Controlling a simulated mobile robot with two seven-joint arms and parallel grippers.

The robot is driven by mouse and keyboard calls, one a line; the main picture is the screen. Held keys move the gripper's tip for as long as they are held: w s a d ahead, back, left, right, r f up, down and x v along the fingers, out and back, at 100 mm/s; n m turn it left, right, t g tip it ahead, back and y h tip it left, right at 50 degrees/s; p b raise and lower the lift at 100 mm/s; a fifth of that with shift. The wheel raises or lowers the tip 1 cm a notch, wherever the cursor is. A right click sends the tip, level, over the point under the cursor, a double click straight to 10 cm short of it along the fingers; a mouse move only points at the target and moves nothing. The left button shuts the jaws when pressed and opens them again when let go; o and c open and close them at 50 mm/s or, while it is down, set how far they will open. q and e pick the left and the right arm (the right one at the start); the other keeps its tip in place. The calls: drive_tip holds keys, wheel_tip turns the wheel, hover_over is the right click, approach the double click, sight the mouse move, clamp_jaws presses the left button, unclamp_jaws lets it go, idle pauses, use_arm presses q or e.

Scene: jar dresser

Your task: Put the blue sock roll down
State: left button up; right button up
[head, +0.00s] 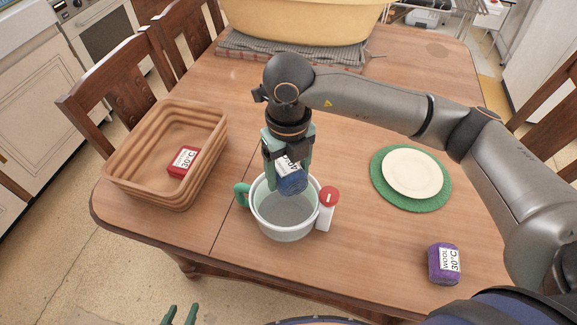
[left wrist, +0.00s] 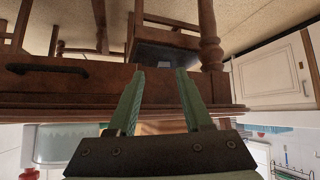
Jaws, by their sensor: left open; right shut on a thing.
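The blue sock roll (head: 292,182) has a white label band. My right gripper (head: 285,180) is shut on it and holds it over the mouth of a white pot-like tub (head: 284,232) with a green handle. The lower part of the roll overlaps the tub's far rim in the picture, so I cannot tell how far inside it is. My left gripper (head: 180,316) shows at the bottom edge of the head view. In the left wrist view my left gripper (left wrist: 160,72) is open and empty, facing the wooden table's side.
A brown ribbed basket (head: 122,185) at the left holds a red sock roll (head: 183,162). A purple sock roll (head: 444,263) lies at the right front. A white plate (head: 412,173) sits on a green mat (head: 377,172). A red-topped white item (head: 327,209) stands against the tub. A yellow basin (head: 300,22) is at the back.

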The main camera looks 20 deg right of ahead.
use_arm(q)
drive_tip(key=f+b, duration=0.1)
drive_tip(key=d+f+b, duration=0.1)
drive_tip(key=b, duration=0.1)
drive_tip(key=w+f+b, duration=0.1)
drive_tip(key=shift+d+f, duration=0.25)
drive_tip(key=shift+d, duration=0.1)
use_arm(e)
wheel_tip(320, 180, down, 8)
drive_tip(key=o, duration=1.3)
drive_tip(key=shift+r, duration=0.1)
use_arm(q)
drive_tip(key=shift+f, duration=0.1)
drive_tip(key=shift+s+a+f, duration=0.1)
drive_tip(key=shift+s, duration=0.15)
use_arm(e)
wheel_tip(320, 180, up, 7)
drive_tip(key=p, duration=0.4)
use_arm(q)
wheel_tip(320, 180, up, 4)
drive_tip(key=shift+r, duration=0.2)
